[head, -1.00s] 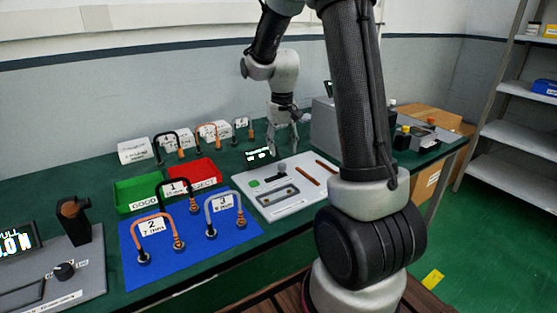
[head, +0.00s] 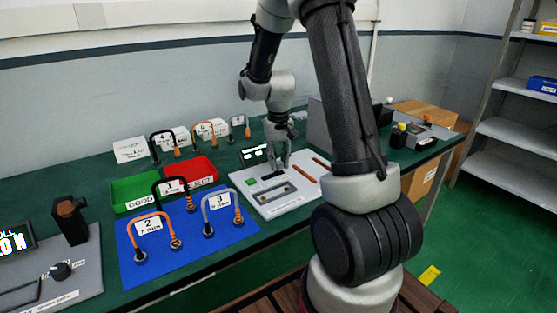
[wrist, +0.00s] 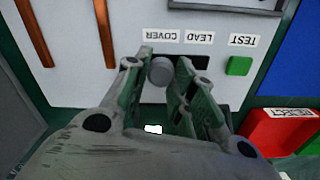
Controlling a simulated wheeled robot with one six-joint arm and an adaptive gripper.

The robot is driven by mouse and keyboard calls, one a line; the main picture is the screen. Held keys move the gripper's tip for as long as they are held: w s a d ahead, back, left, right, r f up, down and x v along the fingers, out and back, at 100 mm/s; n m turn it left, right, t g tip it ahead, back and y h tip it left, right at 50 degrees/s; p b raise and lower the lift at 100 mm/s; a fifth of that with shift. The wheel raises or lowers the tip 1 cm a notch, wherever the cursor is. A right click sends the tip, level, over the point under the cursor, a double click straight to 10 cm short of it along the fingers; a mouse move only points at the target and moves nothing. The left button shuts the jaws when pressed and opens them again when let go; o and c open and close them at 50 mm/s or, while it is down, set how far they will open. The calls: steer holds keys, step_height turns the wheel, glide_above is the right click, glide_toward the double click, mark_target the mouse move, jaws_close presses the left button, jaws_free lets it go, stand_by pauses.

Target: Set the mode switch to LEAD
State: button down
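The mode switch is a round grey knob (wrist: 160,70) in a dark slot (wrist: 200,62) on the white panel (wrist: 75,85). In the wrist view the knob sits by the COVER label (wrist: 161,36). The bare part of the slot lies to its right, by the LEAD label (wrist: 198,39). The labels read upside down there. My gripper (wrist: 157,66) is open, with one finger on each side of the knob. A gap shows at the left finger; the right finger is close, and I cannot tell if it touches. In the head view my gripper (head: 281,168) stands over the panel and mostly hides the knob.
A green TEST button (wrist: 239,66) is right of the slot in the wrist view. Two brown rods (wrist: 104,30) lie on the panel's left. A red tray (wrist: 282,131) and blue mat (head: 180,250) are nearby. A grey box (head: 322,130) stands behind the panel's right.

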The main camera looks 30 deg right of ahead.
mark_target(265, 177)
steer(key=shift+s+a, duration=0.1)
steer(key=shift+a, duration=2.3)
steer(key=c, duration=1.2)
jaws_free()
steer(key=shift+a, duration=0.15)
step_height(265, 177, up, 12)
steer(key=shift+r, duration=0.1)
